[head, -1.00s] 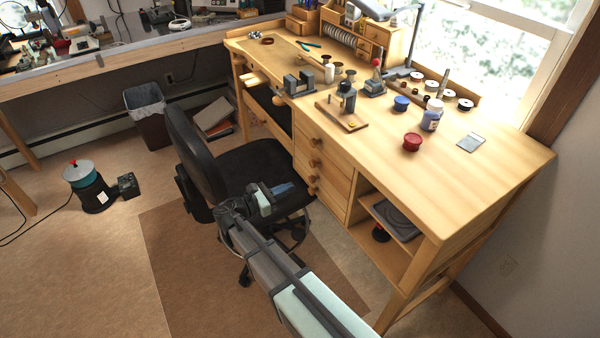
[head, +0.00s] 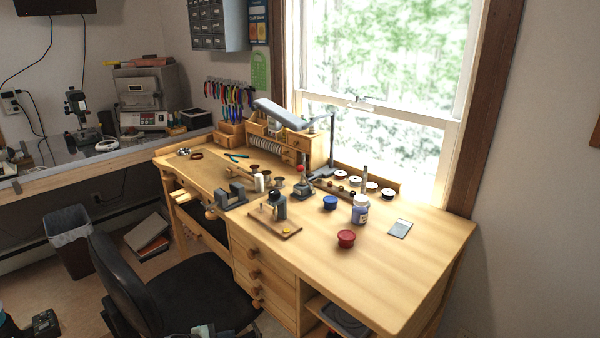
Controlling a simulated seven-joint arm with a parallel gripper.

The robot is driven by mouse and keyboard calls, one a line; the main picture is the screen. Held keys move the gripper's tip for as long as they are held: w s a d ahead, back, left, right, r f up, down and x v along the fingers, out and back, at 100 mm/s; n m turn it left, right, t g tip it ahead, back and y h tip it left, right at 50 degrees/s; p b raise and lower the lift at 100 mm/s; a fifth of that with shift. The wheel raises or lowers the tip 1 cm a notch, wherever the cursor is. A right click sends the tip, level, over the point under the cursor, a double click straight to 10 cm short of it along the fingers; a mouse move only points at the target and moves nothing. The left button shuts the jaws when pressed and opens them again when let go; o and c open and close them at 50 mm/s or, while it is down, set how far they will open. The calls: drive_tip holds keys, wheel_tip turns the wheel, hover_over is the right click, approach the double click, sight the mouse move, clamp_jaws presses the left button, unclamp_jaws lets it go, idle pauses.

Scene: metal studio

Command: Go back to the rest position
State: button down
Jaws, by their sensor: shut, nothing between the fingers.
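Only the tip of my gripper (head: 212,330) shows, at the bottom edge of the head view, in front of the black chair's seat. It is shut and nothing is seen in it. The rest of my arm is below the picture. The gripper is apart from the wooden workbench (head: 390,270), low and to the left of its drawers.
A black office chair (head: 125,275) stands close to the bench front. The bench carries a red jar (head: 346,239), a blue jar (head: 330,202), a bottle (head: 360,209) and a small vise (head: 231,196). A waste bin (head: 70,243) stands at the left.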

drive_tip(key=s+d+f+m+g+y, duration=0.2)
drive_tip(key=s+d+f+m+g, duration=0.2)
drive_tip(key=s+d+f, duration=0.3)
drive_tip(key=s+d+f+m+g+y, duration=0.2)
drive_tip(key=s+d+f+m+g, duration=0.25)
drive_tip(key=s+f, duration=0.5)
drive_tip(key=s+d+f+m+g+y, duration=0.1)
drive_tip(key=s+d+f+m+g, duration=0.1)
drive_tip(key=s+d, duration=0.4)
drive_tip(key=s+d+f+m+g+y, duration=0.1)
drive_tip(key=s+d+f+m+g, duration=0.2)
drive_tip(key=d, duration=0.9)
drive_tip(key=s+d+f+m+g+y, duration=0.2)
drive_tip(key=s+d+f+m, duration=0.2)
drive_tip(key=s+d, duration=0.6)
drive_tip(key=shift+f, duration=0.2)
